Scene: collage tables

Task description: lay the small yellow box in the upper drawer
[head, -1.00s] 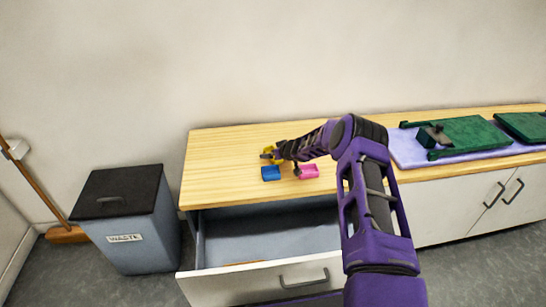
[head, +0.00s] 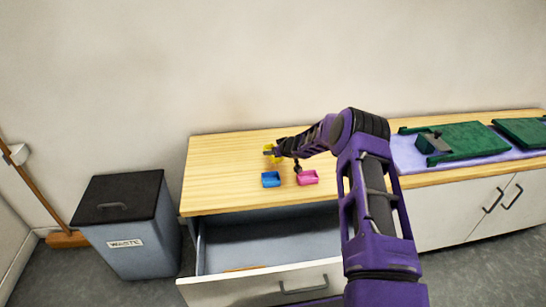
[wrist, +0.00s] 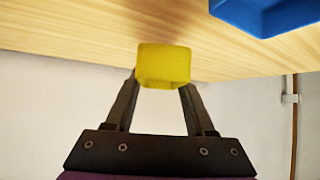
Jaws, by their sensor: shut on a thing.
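The small yellow box (wrist: 164,65) is held between the two fingertips of my gripper (wrist: 162,82) in the wrist view. In the head view the yellow box (head: 268,151) shows only partly beside my gripper (head: 276,153), over the wooden top behind the blue tray. My gripper is shut on it. The upper drawer (head: 270,245) is pulled open below the front edge of the top. Its grey floor is mostly bare, and my arm hides its right part.
A blue tray (head: 271,180) and a pink tray (head: 308,177) sit near the front edge of the wooden top (head: 215,165). A lilac mat (head: 407,158) with green items lies at right. A waste bin (head: 125,225) stands left of the cabinet.

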